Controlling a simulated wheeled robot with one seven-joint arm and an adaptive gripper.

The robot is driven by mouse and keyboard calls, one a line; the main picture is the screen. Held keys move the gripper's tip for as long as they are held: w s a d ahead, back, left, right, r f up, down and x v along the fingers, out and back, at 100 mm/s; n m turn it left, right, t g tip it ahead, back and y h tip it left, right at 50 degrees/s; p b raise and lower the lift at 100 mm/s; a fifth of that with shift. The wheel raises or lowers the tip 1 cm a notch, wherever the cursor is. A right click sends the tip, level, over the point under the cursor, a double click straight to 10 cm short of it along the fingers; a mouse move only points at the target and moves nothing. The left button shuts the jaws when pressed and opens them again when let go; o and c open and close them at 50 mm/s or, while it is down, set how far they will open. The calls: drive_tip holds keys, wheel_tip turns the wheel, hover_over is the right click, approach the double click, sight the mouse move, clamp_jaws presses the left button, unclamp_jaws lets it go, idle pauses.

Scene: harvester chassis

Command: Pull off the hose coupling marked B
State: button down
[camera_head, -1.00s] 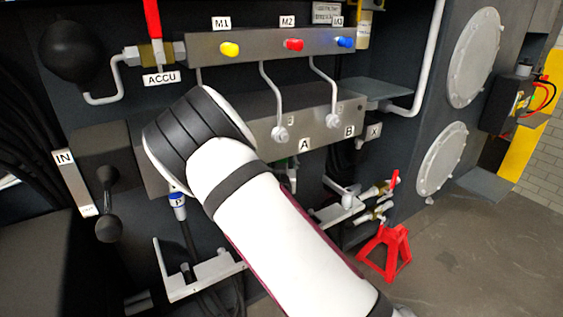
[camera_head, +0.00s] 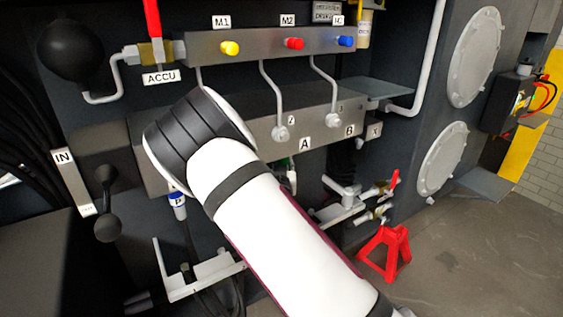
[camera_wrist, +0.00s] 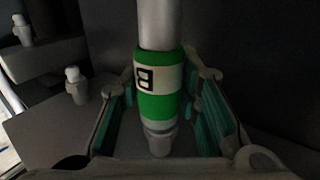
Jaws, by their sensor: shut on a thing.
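The hose coupling marked B (camera_wrist: 158,104) fills the middle of the wrist view. My gripper (camera_wrist: 160,82) has one teal-padded finger on each side and is shut on the coupling. The B label (camera_head: 349,130) and A label (camera_head: 304,143) show on the grey block above.
Two pale fittings (camera_wrist: 76,86) stand at the left in the wrist view. Open floor lies at lower right.

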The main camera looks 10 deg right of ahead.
drive_tip(key=shift+r, duration=0.15)
drive_tip(key=shift+w+f+b, duration=0.1)
drive_tip(key=shift+f+b, duration=1.3)
drive_tip(key=shift+f, duration=0.7)
drive_tip(key=shift+f, duration=0.15)
